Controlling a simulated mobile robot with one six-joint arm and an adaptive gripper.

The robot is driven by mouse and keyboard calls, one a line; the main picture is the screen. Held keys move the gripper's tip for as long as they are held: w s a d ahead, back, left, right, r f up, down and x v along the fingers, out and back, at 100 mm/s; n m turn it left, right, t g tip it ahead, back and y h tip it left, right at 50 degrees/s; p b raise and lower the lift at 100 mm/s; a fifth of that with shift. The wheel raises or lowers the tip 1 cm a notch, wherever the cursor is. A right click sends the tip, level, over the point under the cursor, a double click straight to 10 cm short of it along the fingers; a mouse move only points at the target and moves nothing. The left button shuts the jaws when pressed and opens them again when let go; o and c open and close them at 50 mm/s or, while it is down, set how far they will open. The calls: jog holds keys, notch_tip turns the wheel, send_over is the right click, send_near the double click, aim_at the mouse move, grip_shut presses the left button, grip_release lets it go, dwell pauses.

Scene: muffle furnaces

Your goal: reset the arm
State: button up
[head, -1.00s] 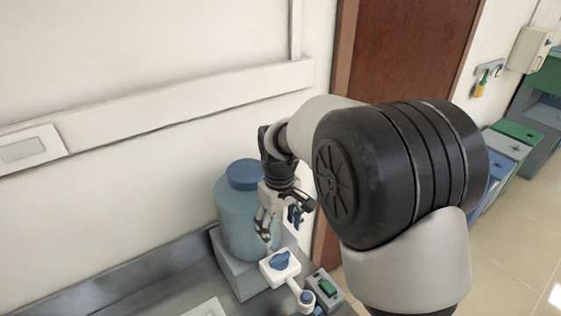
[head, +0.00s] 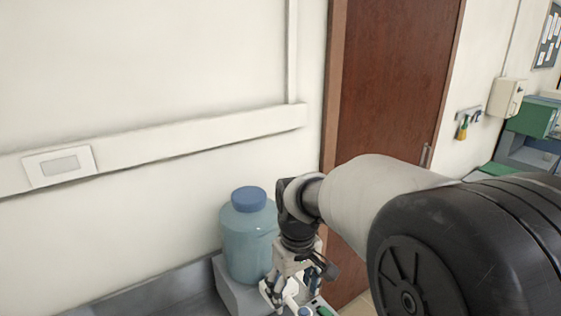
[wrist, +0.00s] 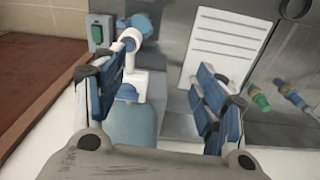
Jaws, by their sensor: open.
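My arm reaches in from the right in the head view. My gripper (head: 285,296) points down beside the front right of a blue-capped clear blue jug (head: 245,250) and hides part of its lower side. In the wrist view my gripper (wrist: 163,75) has its two blue-padded fingers spread apart, with nothing held between them. The jug's bluish body (wrist: 130,126) shows below a white fitting with a blue knob (wrist: 137,30), beyond the left finger. Whether the gripper touches the jug cannot be told.
A grey box with a green switch (wrist: 97,33) sits near the fitting. A white printed panel (wrist: 222,45) and colored nozzles (wrist: 259,97) are on the right in the wrist view. A wall (head: 150,70) and wooden door (head: 395,85) stand behind the jug.

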jog(key=s+d+f+m+t+b, duration=0.2)
jog(key=s+d+b, duration=0.3)
jog(key=s, duration=0.6)
jog(key=s+d+f+m+t+b, duration=0.1)
jog(key=s+d+f+m+b, duration=0.2)
jog(key=s, duration=0.9)
jog(key=d+f+b, duration=0.1)
jog(key=d+b, duration=0.2)
jog(key=b, duration=0.2)
jog(key=shift+s+f+m+t, duration=0.15)
jog(key=shift+s+m+t, duration=0.15)
jog(key=shift+m+t, duration=0.1)
